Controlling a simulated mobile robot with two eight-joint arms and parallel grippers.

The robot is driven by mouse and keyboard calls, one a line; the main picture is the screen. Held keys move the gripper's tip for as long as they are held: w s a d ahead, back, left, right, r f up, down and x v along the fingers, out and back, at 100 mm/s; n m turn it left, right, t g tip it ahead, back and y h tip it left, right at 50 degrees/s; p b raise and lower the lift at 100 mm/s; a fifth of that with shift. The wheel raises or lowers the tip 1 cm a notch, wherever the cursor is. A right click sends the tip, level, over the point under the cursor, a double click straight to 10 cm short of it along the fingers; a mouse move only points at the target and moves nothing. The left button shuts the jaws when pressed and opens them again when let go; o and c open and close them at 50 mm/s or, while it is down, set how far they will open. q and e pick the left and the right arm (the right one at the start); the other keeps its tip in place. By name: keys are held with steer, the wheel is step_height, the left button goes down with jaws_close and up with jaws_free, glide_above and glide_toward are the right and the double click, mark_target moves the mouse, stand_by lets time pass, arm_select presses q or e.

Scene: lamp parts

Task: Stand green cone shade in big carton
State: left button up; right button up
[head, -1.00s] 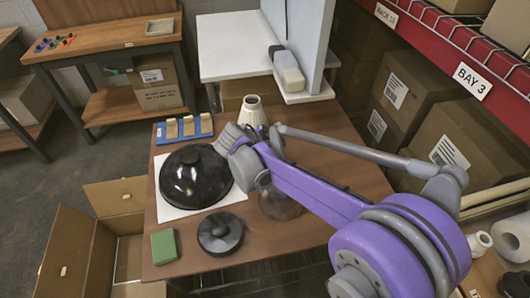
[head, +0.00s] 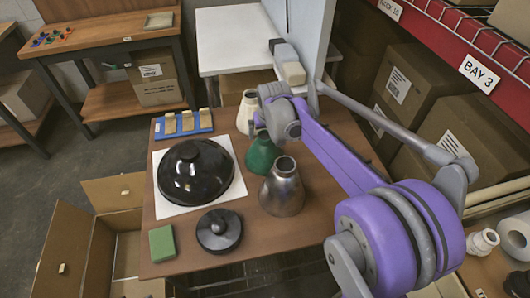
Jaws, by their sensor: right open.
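The green cone shade (head: 263,155) stands on the brown table, behind a metallic cone shade (head: 283,190) and partly hidden by it and by my right wrist. My right gripper (head: 269,92) is above the far part of the table, beyond the green shade in the picture and clear of it. It is open and holds nothing that I can see; its fingertips are small and hard to make out. A big open carton (head: 70,238) with raised flaps stands on the floor at the lower left. My left gripper is not in view.
A black dome shade (head: 196,172) lies on a white sheet. A black round base (head: 219,231), a green block (head: 162,243), a blue rack (head: 183,124) and a cream cone (head: 248,110) share the table. A white panel (head: 303,40) rises behind my gripper.

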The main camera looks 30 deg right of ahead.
mark_target(265, 136)
steer(key=x, duration=0.4)
steer(key=shift+f, duration=0.4)
jaws_close()
